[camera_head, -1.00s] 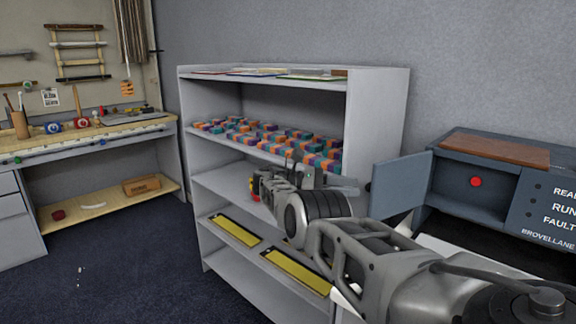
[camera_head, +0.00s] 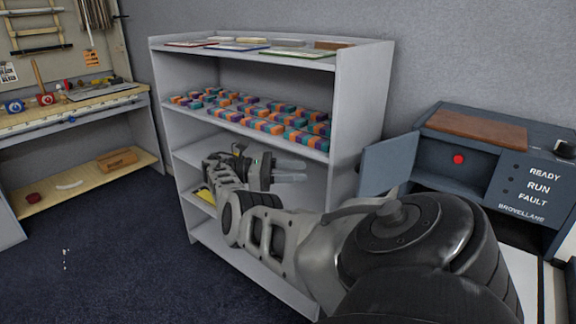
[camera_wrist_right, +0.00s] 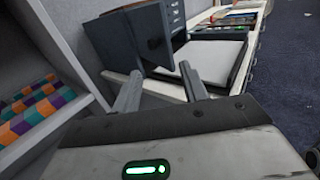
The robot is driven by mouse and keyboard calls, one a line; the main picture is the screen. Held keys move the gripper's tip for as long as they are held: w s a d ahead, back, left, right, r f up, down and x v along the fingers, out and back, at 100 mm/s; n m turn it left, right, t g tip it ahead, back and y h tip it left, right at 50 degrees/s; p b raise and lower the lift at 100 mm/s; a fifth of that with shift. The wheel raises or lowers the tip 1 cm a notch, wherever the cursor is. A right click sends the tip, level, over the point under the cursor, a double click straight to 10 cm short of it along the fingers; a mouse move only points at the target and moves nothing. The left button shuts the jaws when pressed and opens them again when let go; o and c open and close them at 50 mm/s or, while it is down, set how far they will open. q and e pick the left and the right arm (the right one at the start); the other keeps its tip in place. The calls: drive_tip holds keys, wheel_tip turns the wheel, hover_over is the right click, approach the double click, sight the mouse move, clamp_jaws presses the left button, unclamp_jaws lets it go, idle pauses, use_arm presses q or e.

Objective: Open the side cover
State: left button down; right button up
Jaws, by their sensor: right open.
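The blue-grey side cover (camera_head: 388,164) stands swung open at the left side of the blue-grey machine (camera_head: 528,150). A red button (camera_head: 458,159) shows in the open bay behind it. My right gripper (camera_head: 302,171) is open and empty, in front of the shelf, left of the cover and apart from it. In the right wrist view the open fingers (camera_wrist_right: 160,70) point toward the machine, and the cover (camera_wrist_right: 150,36) shows as a dark panel beyond the fingertips. My left gripper is not in view.
A grey shelf unit (camera_head: 362,100) stands left of the machine, with several coloured blocks (camera_head: 250,112) on one shelf. A brown board (camera_head: 478,127) lies on the machine. A workbench (camera_head: 75,118) is at the far left.

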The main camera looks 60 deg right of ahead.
drive_tip(key=shift+c, duration=0.3)
